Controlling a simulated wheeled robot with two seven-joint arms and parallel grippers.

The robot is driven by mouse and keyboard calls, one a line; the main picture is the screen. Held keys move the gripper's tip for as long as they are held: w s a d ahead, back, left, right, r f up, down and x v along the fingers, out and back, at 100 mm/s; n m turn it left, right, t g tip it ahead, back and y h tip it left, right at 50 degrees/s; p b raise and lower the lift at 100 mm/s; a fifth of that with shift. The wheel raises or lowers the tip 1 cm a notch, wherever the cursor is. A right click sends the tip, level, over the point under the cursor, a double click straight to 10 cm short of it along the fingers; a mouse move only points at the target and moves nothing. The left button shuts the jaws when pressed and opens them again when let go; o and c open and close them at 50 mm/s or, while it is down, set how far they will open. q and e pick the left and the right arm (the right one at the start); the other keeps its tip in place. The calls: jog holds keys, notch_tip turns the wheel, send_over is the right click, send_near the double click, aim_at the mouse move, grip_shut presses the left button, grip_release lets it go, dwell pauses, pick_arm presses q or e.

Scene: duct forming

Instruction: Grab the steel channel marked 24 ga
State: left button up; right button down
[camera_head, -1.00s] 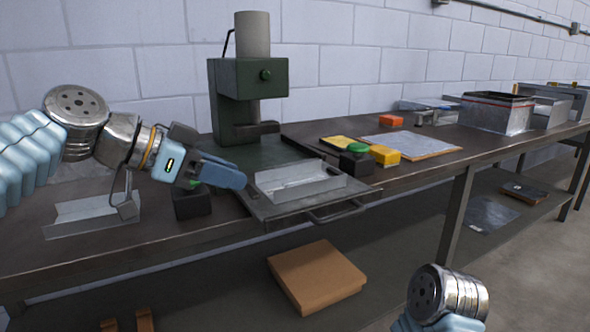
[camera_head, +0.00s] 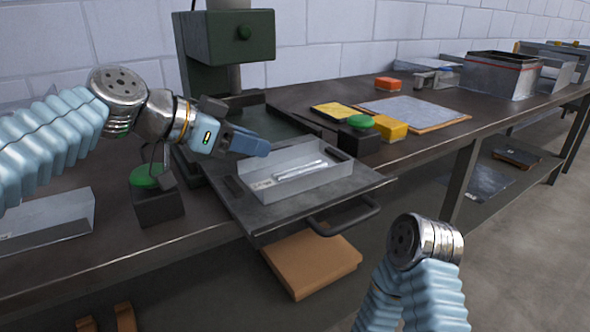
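A U-shaped steel channel (camera_head: 325,180) lies on the dark sliding tray (camera_head: 265,221) of the green press (camera_head: 228,38). It has a small pale label near its left end and a bright strip inside. A second steel channel (camera_head: 62,222) lies at the far left of the bench, partly cut off by the frame, also with a small label. Neither label is readable. My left gripper (camera_head: 255,146) hangs just above and behind the left end of the tray's channel, apparently apart from it. Whether its fingers are apart is unclear. My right arm shows at lower right, but its gripper does not.
Green-topped button boxes stand left (camera_head: 157,200) and right (camera_head: 358,135) of the tray. A yellow block (camera_head: 390,128), sheet metal (camera_head: 415,112) and an open metal box (camera_head: 497,76) lie farther right. The tray handle (camera_head: 343,217) juts past the bench edge. A cardboard box (camera_head: 312,262) sits below.

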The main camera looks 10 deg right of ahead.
aim_at(287, 172)
pick_arm(q)
jog(key=x, duration=0.5)
jog(key=shift+w+d+f+p, duration=0.1)
jog(key=shift+d+f+p, duration=0.1)
jog(key=shift+p, duration=0.2)
jog(key=shift+r, duration=0.1)
grip_shut()
